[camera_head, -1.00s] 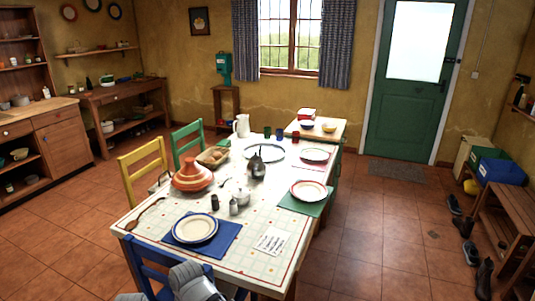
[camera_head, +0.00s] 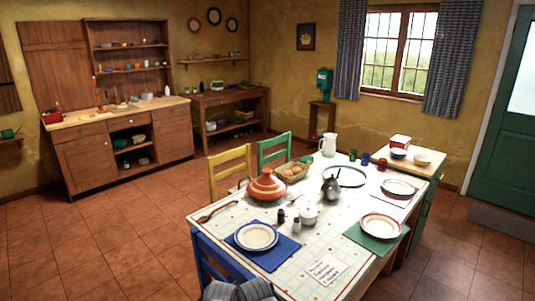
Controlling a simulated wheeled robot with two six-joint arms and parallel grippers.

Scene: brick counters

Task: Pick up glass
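Several small coloured cups that look like glasses stand at the far end of the dining table. A green glass (camera_head: 353,156), a blue glass (camera_head: 365,158) and a red glass (camera_head: 382,164) are upright in a row, just right of a white pitcher (camera_head: 328,145). Neither of my gripper's fingers shows in the head view. Only a grey part of my own body shows at the bottom edge, far from the glasses.
The dining table (camera_head: 325,242) holds plates, an orange tagine (camera_head: 267,186), a bread basket (camera_head: 292,172) and a dark kettle (camera_head: 330,188). The tiled floor at left is clear.

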